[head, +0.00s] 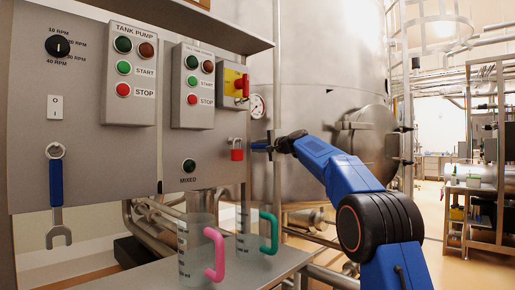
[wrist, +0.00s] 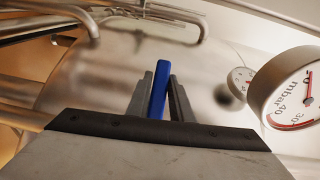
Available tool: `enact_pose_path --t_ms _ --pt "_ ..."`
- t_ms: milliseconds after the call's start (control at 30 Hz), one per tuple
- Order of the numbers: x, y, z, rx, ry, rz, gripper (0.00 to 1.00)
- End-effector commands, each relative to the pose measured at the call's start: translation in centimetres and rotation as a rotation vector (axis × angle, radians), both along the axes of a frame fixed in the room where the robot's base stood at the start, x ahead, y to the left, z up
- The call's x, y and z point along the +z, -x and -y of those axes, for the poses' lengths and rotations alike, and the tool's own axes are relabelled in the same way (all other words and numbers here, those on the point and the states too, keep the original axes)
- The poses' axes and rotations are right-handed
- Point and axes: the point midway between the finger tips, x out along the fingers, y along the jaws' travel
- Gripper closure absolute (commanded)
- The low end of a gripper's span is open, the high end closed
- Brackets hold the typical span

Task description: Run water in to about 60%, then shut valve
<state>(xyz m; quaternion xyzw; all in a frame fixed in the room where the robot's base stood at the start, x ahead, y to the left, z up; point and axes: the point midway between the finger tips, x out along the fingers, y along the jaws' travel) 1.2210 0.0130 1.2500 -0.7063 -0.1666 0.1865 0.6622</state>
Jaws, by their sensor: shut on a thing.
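My gripper (head: 272,147) reaches from the right to the edge of the control panel. It is shut on a blue lever (head: 259,146), which looks like the valve's handle. In the wrist view the blue lever (wrist: 159,88) stands between the two dark fingers of my gripper (wrist: 160,98). The valve body behind it is hidden. The large steel tank (head: 325,60) stands behind the panel. I see no water or fill level in it. A round dial (head: 258,106) sits left of the tank's hatch; a dial marked mbar (wrist: 306,92) is large at right in the wrist view.
The panel holds a TANK PUMP box (head: 130,75), a second button box (head: 193,85), a red padlock (head: 237,150) and a hanging blue-handled wrench (head: 56,190). A pink-handled jug (head: 195,245) and a green-handled jug (head: 248,235) stand on the shelf (head: 245,273) below.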

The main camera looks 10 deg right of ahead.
Motion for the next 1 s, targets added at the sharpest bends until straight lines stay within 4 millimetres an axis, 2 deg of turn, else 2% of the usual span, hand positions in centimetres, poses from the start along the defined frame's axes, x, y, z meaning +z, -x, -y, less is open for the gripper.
enact_pose_path --t_ms 33,833,867,900,933,1000 --pt "-1.34 -0.37 -0.22 0.008 0.007 -0.018 1.00" --pt "-1.58 -0.52 -0.22 0.008 0.009 -0.021 1.00" --pt "-1.58 -0.52 -0.22 0.008 0.009 -0.021 0.78" --pt "-1.54 -0.53 -0.21 0.008 0.008 -0.020 0.69" --pt "-1.50 -0.51 -0.20 0.007 0.008 -0.019 0.64" --pt "-1.34 -0.46 -0.19 0.007 0.007 -0.017 0.64"
